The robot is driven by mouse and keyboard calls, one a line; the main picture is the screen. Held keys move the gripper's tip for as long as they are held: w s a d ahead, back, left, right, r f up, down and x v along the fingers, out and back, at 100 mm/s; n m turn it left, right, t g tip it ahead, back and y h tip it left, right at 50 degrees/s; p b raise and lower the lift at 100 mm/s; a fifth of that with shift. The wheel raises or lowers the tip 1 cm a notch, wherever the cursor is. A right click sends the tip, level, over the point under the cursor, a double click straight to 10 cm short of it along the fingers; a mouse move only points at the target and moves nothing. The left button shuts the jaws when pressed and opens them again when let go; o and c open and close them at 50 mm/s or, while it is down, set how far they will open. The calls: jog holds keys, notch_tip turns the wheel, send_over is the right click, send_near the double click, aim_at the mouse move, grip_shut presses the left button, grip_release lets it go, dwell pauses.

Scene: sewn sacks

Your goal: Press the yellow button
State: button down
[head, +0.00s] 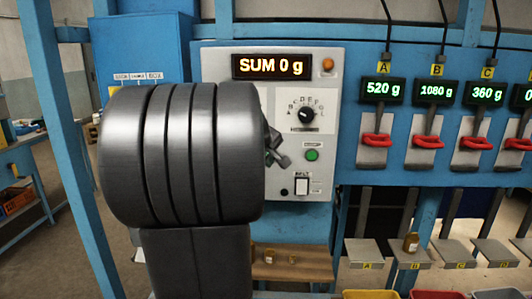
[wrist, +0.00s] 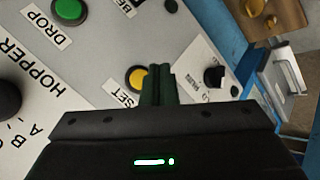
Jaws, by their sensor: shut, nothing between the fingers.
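The yellow button (wrist: 135,77) is on the grey control panel (wrist: 95,95) in the wrist view, beside a label whose visible letters read SET. My gripper (wrist: 160,70) is shut and empty. Its dark fingertips overlap the button's right side in that view; I cannot tell whether they touch it. In the head view, my gripper (head: 277,155) shows partly at the panel (head: 335,90), just right of my large dark arm link. The yellow button is hidden in the head view.
A green button (head: 312,155) sits close to the right of my gripper, above a white rocker switch (head: 302,186). A dial (head: 306,114) is above. The display (head: 269,66) reads SUM 0 g. Red handles (head: 376,140) line the right. A wooden shelf (head: 290,268) holds small jars below.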

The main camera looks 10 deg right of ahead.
jog(key=shift+w+d+p, duration=0.15)
jog(key=shift+w+d, duration=0.05)
jog(key=shift+w, duration=0.4)
jog(key=shift+w+d+p, duration=0.15)
jog(key=shift+w, duration=0.4)
jog(key=shift+w, duration=0.1)
dwell(1.2)
jog(key=shift+w+d, duration=0.1)
jog(key=shift+w, duration=0.2)
jog(key=shift+w+d+p, duration=0.1)
jog(key=shift+w+p, duration=0.25)
jog(key=shift+w, duration=0.05)
dwell(0.6)
jog(key=shift+s, duration=0.1)
jog(key=shift+s+a+b, duration=0.25)
jog(key=shift+s+b, duration=0.1)
jog(key=shift+s, duration=0.35)
jog(key=s+b, duration=0.1)
jog(key=s, duration=0.1)
jog(key=s+a, duration=0.1)
jog(key=s, duration=0.1)
jog(key=shift+s+a+b, duration=0.2)
jog(key=shift+s+b, duration=0.15)
jog(key=shift+s, duration=0.05)
